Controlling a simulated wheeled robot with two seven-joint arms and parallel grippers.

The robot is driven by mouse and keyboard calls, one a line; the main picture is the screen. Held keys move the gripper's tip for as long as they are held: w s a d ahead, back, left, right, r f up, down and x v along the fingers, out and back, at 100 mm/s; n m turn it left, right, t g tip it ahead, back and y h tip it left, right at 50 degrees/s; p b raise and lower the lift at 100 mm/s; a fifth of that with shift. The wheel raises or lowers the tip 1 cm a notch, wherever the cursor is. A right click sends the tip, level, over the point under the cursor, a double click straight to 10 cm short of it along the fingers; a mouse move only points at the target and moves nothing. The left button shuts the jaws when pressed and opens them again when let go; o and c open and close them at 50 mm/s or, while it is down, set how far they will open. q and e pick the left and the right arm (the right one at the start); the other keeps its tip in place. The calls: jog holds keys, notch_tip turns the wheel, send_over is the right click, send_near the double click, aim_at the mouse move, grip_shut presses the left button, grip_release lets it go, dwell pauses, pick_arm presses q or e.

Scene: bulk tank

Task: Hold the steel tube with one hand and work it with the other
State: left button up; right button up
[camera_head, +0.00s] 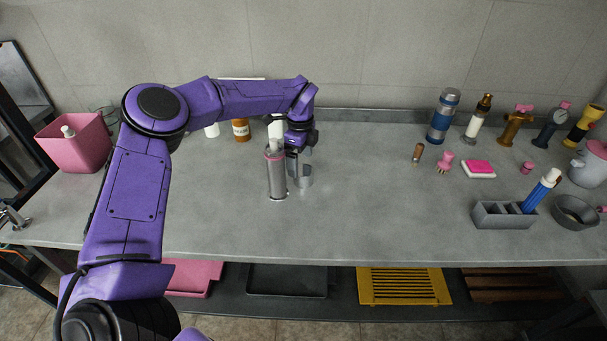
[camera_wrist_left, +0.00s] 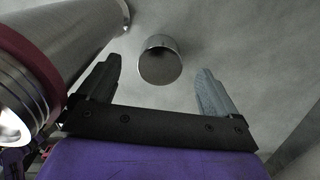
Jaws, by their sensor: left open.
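My left gripper (camera_head: 300,152) points down over the middle of the bench, open. A tall steel tube (camera_head: 277,178) with a pink band near its top stands upright just left of it. A shorter steel cylinder (camera_head: 303,178) stands below the jaws. In the left wrist view, the short cylinder (camera_wrist_left: 160,63) shows between the two spread fingers, apart from both. The banded tube (camera_wrist_left: 75,40) fills the upper left there, outside the jaws. My right gripper is in neither view.
A pink bin (camera_head: 75,145) stands at the left. An amber bottle (camera_head: 241,131) is behind my arm. At the right are a blue flask (camera_head: 443,117), several fittings, a pink sponge (camera_head: 479,168) and a grey divided holder (camera_head: 503,216). The bench between is clear.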

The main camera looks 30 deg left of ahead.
aim_at(303, 170)
pick_arm(q)
jog(key=f, duration=0.1)
jog(key=f+p, duration=0.1)
jog(key=f, duration=0.3)
jog(key=shift+w+d, duration=0.2)
jog(key=shift+d, duration=0.2)
jog(key=c, duration=1.1)
